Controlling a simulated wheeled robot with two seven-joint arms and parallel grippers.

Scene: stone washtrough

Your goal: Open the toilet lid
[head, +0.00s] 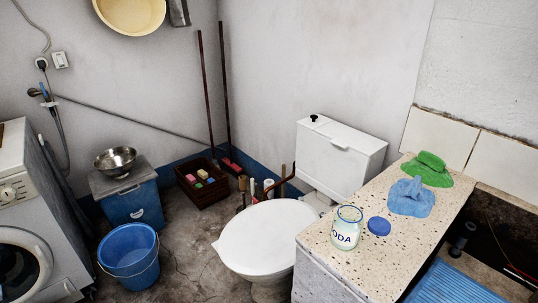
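The toilet stands in the middle of the head view, its white lid (268,240) closed flat over the bowl. The white cistern (340,155) rises behind it to the right, with a small dark knob on top. Part of the toilet's right side is hidden by the speckled stone counter. Neither of my grippers shows in this view.
The counter (388,262) on the right holds a soda jar (347,228), a blue lid (379,226), and blue (411,198) and green (430,169) cloths. A blue bucket (129,256) and washing machine (25,220) stand left. Bare floor shows between bucket and toilet.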

